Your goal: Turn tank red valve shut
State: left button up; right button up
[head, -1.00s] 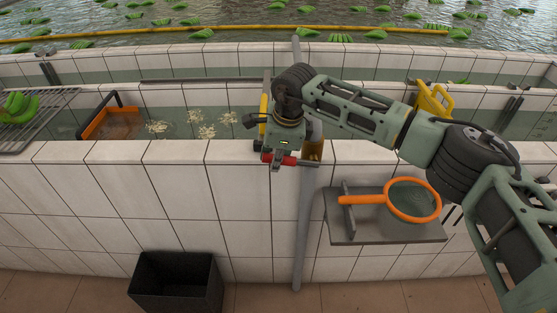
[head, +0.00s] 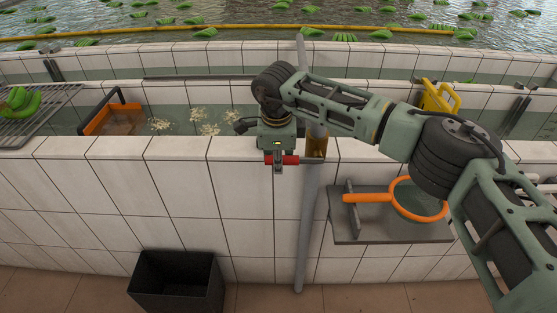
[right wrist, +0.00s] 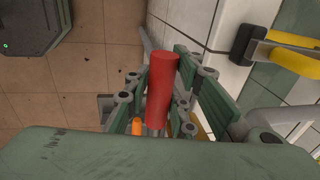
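The red valve handle (head: 291,160) lies level across the front of the white tiled tank wall. It joins the brass-coloured valve body (head: 316,146) on the grey upright pipe (head: 307,220). My right gripper (head: 278,163) reaches down over the tank rim to the handle, with red showing on both sides of its fingers. Part of the valve is hidden behind the gripper. My left gripper is not in view.
A grey shelf (head: 375,232) with an orange-rimmed net (head: 418,216) juts from the wall to the right. A black bin (head: 177,283) stands on the floor at left. Behind the rim are an orange basket (head: 98,120) and a yellow object (head: 437,98). The front wall left of the pipe is clear.

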jog(key=shift+o, duration=0.3)
notch_tip(320, 180, up, 12)
jog(key=s, duration=0.2)
jog(key=shift+s+a, duration=0.15)
jog(key=shift+s, duration=0.05)
jog(key=shift+f, duration=0.1)
